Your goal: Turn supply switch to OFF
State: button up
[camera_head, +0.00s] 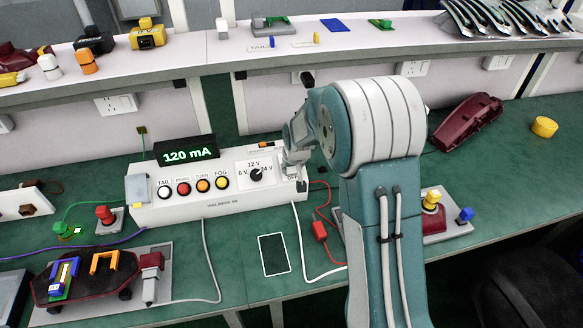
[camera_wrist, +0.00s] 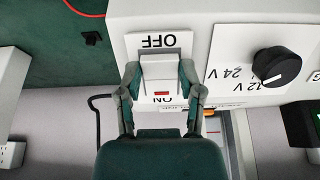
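The supply switch (camera_wrist: 160,68) is a white rocker on a plate, upside down in the wrist view, with OFF at the top and ON at the bottom. A small red mark shows at its ON end. My gripper (camera_wrist: 159,74) is open, its two fingers on either side of the rocker. I cannot tell whether they touch it. In the head view my gripper (camera_head: 293,152) is at the right end of the white supply box (camera_head: 215,205) and hides the switch. The display (camera_head: 186,150) on top reads 120 mA.
A black voltage knob (camera_wrist: 276,67) sits beside the switch. Coloured round buttons (camera_head: 183,188) line the box's front. A dark red lamp housing (camera_head: 467,124) lies at right.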

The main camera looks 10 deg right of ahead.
jog(key=shift+d, duration=0.1)
jog(key=shift+s+f+t, duration=0.15)
jog(key=shift+f+t, duration=0.05)
jog(key=shift+t, duration=0.2)
jog(key=shift+f+t, duration=0.2)
jog(key=shift+t, duration=0.5)
jog(key=o, duration=1.1)
jog(key=shift+o, duration=0.2)
jog(key=shift+r, duration=0.1)
jog(key=shift+s+r, duration=0.15)
jog(key=shift+r, duration=0.1)
jog(key=v, duration=1.1)
jog(key=shift+a, duration=0.2)
